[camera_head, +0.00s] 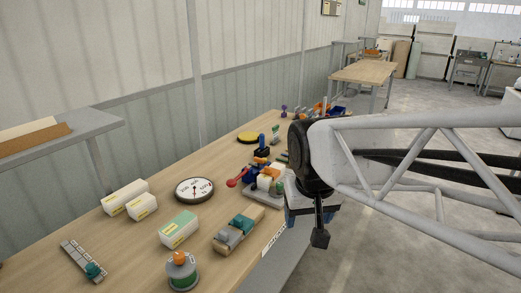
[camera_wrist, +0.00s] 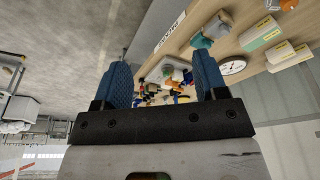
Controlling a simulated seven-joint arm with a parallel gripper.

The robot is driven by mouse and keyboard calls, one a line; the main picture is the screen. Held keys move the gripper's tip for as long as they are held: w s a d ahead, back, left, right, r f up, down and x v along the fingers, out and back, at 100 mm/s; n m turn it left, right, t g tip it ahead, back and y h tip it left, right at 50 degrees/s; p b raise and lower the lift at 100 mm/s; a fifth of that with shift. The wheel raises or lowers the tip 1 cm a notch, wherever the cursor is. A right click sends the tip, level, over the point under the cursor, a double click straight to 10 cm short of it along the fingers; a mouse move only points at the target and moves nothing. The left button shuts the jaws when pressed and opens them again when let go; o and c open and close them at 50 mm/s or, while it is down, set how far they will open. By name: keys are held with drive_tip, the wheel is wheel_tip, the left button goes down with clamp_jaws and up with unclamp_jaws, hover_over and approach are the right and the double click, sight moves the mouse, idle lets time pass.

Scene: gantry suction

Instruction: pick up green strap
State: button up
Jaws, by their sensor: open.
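I cannot single out a strap for certain. In the head view, a short jar or spool with a green band (camera_head: 182,281) and an orange top stands at the table's near edge. A teal-green piece (camera_head: 94,270) sits on a grey strip at the far left. A teal block (camera_head: 243,223) lies on a tan holder near the front edge. My gripper (camera_wrist: 163,82) is open in the wrist view, with two blue ribbed fingers apart and nothing visible held between them. In the head view it hangs beyond the table's right edge, partly hidden by my arm.
The wooden table (camera_head: 130,240) carries a round dial (camera_head: 194,190), a box with a pale green top (camera_head: 179,229), cream boxes (camera_head: 125,197) and a yellow disc (camera_head: 248,137). A red-handled clamp (camera_head: 238,178) and clutter crowd its right side. Grey floor (camera_head: 380,245) lies open beyond.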

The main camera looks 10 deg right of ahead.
drive_tip(key=w+d+r+m+h, duration=0.15)
drive_tip(key=w+d, duration=0.35)
drive_tip(key=w, duration=1.4)
drive_tip(key=w+d+m, duration=0.3)
drive_tip(key=w+d, duration=0.1)
drive_tip(key=w, duration=1.6)
drive_tip(key=w+d+f+m, duration=0.1)
drive_tip(key=w+d+f, duration=0.4)
drive_tip(key=w, duration=0.5)
drive_tip(key=w+d+f+m+h, duration=0.1)
drive_tip(key=w+d+f, duration=0.3)
drive_tip(key=w+f, duration=0.4)
drive_tip(key=w+d+f+m, duration=0.1)
drive_tip(key=w+d+f, duration=0.4)
drive_tip(key=w, duration=0.8)
drive_tip(key=shift+s+x, duration=0.25)
drive_tip(key=shift+x, duration=0.85)
drive_tip(key=shift+d+f+m, duration=0.1)
drive_tip(key=shift+f+m, duration=0.05)
drive_tip(key=shift+m, duration=0.1)
drive_tip(key=shift+x, duration=1.2)
drive_tip(key=shift+w+f, duration=0.1)
drive_tip(key=shift+x, duration=2.45)
